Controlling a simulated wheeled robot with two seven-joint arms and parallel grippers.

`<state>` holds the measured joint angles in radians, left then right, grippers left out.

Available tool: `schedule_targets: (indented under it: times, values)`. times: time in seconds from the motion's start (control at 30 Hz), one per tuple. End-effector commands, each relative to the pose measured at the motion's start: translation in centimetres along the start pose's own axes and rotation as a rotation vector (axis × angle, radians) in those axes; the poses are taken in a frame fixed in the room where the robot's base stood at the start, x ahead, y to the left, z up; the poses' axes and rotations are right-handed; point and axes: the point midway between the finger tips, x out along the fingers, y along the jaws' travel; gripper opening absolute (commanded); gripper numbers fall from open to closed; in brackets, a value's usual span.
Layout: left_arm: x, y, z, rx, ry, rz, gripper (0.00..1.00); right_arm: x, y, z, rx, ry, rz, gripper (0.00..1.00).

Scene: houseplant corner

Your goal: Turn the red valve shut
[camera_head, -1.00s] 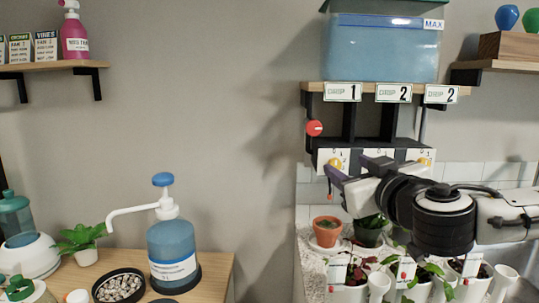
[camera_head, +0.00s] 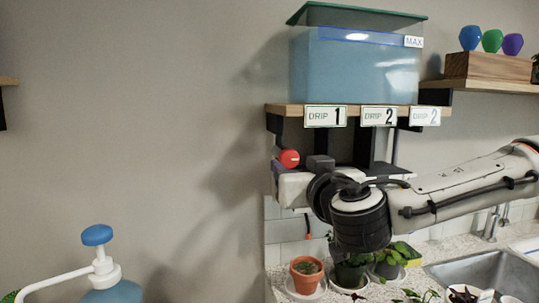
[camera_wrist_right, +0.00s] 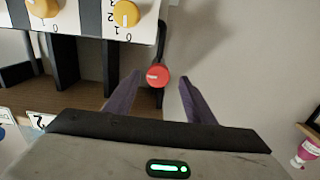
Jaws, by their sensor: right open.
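The red valve (camera_head: 289,158) is a round knob at the left end of the drip shelf, under the water tank. In the right wrist view the valve (camera_wrist_right: 158,75) shows a small white mark and sits between the tips of two purple fingers. My right gripper (camera_wrist_right: 160,79) is open, with a visible gap on each side of the valve. I cannot tell how deep the valve lies between the fingers. In the head view my right wrist hides most of the gripper, just below the valve. My left gripper is not in view.
A blue water tank (camera_head: 355,70) stands on the wooden shelf (camera_head: 285,109) above. Yellow dials (camera_wrist_right: 126,13) sit on a white panel beside the valve. Potted plants (camera_head: 306,276) stand below my right arm. A pump bottle (camera_head: 112,291) is at lower left. The wall left of the valve is clear.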

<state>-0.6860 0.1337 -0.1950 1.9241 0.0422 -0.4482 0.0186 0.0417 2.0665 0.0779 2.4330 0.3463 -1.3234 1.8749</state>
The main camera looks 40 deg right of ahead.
Motion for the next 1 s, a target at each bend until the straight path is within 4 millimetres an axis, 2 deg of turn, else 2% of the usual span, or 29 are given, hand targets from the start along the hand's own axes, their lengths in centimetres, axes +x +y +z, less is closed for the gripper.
schedule_targets:
  times: [0.53, 0.7, 1.0]
  values:
    - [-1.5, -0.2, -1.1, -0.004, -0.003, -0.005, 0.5, 8.7, 0.0, -0.1, -0.005, -0.001, 0.002, 0.5]
    - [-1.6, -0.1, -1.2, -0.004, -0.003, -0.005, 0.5, 9.9, 0.0, 0.0, -0.003, 0.0, 0.0, 0.5]
    - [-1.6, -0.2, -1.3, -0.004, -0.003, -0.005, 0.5, 10.0, 0.0, 0.0, 0.0, 0.0, -0.001, 0.48]
